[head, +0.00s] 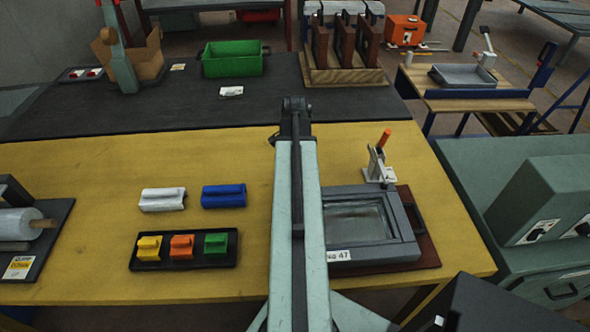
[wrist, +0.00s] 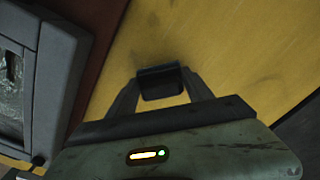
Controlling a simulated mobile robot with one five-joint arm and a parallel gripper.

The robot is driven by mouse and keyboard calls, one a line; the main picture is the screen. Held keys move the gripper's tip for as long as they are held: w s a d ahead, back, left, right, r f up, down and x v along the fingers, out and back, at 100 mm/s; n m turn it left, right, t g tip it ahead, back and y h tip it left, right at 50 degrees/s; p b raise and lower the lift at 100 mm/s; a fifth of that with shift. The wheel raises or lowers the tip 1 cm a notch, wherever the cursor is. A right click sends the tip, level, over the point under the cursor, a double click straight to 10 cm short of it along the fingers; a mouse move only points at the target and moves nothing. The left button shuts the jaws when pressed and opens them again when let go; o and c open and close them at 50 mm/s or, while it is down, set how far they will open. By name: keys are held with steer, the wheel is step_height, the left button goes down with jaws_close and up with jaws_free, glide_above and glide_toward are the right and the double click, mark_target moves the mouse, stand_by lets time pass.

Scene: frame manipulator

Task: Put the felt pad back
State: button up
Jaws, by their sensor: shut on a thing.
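My gripper (wrist: 161,84) shows in the wrist view; in the head view I cannot make it out. It is shut on a small dark grey block (wrist: 160,80), which looks like the felt pad. The block is above or on the yellow table; I cannot tell whether it touches. The grey frame (wrist: 62,65) with its glassy window lies to the left in the wrist view, apart from the gripper. In the head view the frame (head: 400,248) sits on a dark red board (head: 428,240), its left side partly behind my arm. A clamp with an orange handle (head: 378,165) stands at its back edge.
The yellow table (head: 80,180) carries a white block (head: 162,199), a blue block (head: 223,196) and a black tray (head: 210,262) with yellow, orange and green pieces. A roller unit (head: 18,225) stands far left. A green bin (head: 232,60) stands on the dark mat (head: 180,112) behind.

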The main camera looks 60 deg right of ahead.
steer(key=shift+f, duration=0.2)
steer(key=o, duration=1.3)
steer(key=shift+r, duration=0.1)
step_height(320, 180, up, 12)
steer(key=p, duration=1.2)
steer(key=shift+r, duration=0.15)
